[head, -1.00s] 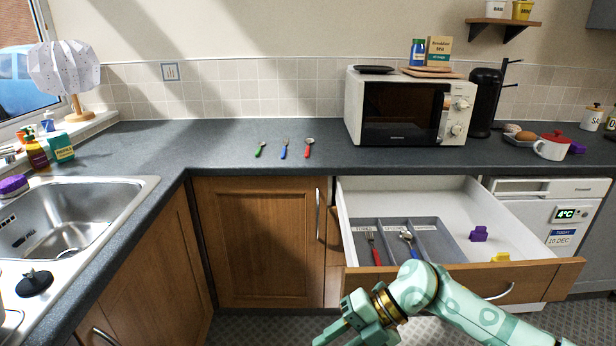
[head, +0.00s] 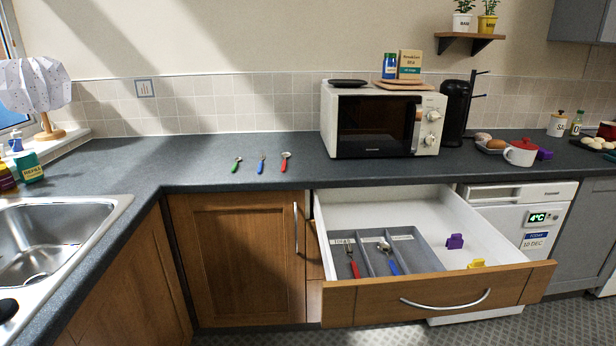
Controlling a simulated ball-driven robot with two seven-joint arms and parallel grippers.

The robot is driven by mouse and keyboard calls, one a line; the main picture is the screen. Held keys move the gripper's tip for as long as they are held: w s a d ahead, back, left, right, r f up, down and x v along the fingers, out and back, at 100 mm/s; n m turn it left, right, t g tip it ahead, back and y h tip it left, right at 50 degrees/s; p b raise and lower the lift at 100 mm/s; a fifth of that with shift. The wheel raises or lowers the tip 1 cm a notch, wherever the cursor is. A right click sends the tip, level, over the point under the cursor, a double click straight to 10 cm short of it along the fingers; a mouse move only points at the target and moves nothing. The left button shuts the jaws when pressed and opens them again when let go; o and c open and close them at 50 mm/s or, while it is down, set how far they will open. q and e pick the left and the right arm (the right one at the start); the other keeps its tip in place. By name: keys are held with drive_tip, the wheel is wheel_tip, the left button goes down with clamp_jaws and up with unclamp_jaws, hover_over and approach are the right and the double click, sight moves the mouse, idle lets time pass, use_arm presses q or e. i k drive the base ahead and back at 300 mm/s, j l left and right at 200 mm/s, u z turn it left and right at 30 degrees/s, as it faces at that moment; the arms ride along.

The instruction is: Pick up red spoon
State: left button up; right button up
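The red-handled spoon (head: 284,165) lies on the dark worktop (head: 220,172), its bowl toward the wall. It is the rightmost of three utensils lying in a spaced row. A blue-handled fork (head: 261,166) lies left of it, and a green-handled utensil (head: 235,166) lies left of that. Neither of my grippers is in the head view. Nothing touches the red spoon.
Below and to the right, an open drawer (head: 440,292) sticks out. Its grey tray (head: 420,255) holds a red-handled fork (head: 353,263) and a blue-handled spoon (head: 389,258). A microwave (head: 380,120) stands right of the utensils. The worktop around them is clear.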

sight(285, 155)
drive_tip(key=i+j+z, duration=0.1)
drive_tip(key=z, duration=0.25)
drive_tip(key=i+j+z, duration=0.15)
drive_tip(key=z, duration=0.2)
drive_tip(key=i+j+z, duration=0.3)
drive_tip(key=k+l, duration=0.1)
